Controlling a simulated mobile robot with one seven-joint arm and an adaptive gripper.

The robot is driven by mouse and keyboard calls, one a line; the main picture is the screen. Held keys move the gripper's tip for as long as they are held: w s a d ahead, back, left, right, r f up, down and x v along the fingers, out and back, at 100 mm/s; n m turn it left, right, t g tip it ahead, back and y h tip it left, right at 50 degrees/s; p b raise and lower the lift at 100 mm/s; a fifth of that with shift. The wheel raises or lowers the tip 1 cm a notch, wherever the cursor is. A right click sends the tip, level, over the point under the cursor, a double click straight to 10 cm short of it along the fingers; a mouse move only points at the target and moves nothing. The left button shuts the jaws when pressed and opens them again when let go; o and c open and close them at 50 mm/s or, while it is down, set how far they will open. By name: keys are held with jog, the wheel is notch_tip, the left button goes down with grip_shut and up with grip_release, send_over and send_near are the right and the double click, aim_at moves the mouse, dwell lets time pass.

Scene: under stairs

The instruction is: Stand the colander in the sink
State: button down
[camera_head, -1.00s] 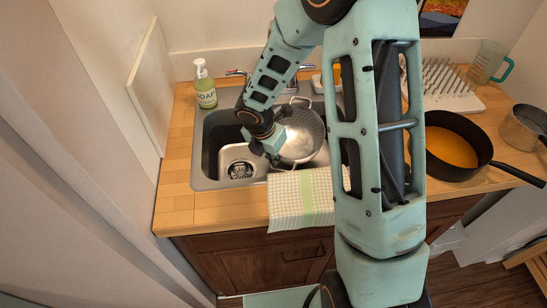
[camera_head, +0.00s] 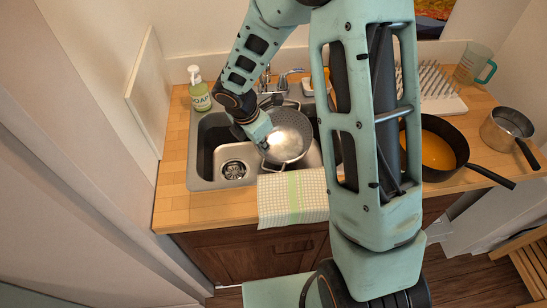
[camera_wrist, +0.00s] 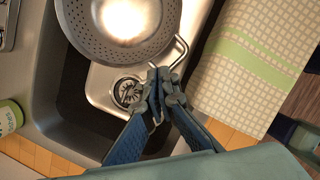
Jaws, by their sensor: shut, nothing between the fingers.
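The grey metal colander (camera_head: 290,133) sits in the right part of the sink (camera_head: 202,160), its bright inside facing up. I cannot tell whether it rests on the sink floor. In the wrist view the colander (camera_wrist: 85,35) fills the upper left, with a wire handle on its near right side. My gripper (camera_head: 266,146) is at the colander's left front edge. In the wrist view my gripper (camera_wrist: 160,76) has its fingertips together with nothing between them, just below the wire handle. The round drain (camera_wrist: 127,92) lies left of the fingertips.
A checked towel (camera_head: 292,196) hangs over the counter's front edge. A pan with orange contents (camera_head: 438,150), a saucepan (camera_head: 507,130) and a drying rack (camera_head: 436,85) occupy the right counter, partly behind my arm.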

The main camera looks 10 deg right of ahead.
jog(key=d+m+g+y+b, duration=0.1)
jog(key=d+m+b, duration=0.35)
jog(key=m, duration=1.15)
jog(key=d+m+g+y+b, duration=0.1)
jog(key=m+b, duration=0.7)
jog(key=m, duration=0.7)
notch_tip(320, 180, down, 11)
jog(key=shift+s+d+r+m, duration=0.2)
jog(key=shift+m, duration=0.1)
jog(key=shift+s+a, duration=0.45)
jog(key=shift+s, duration=0.3)
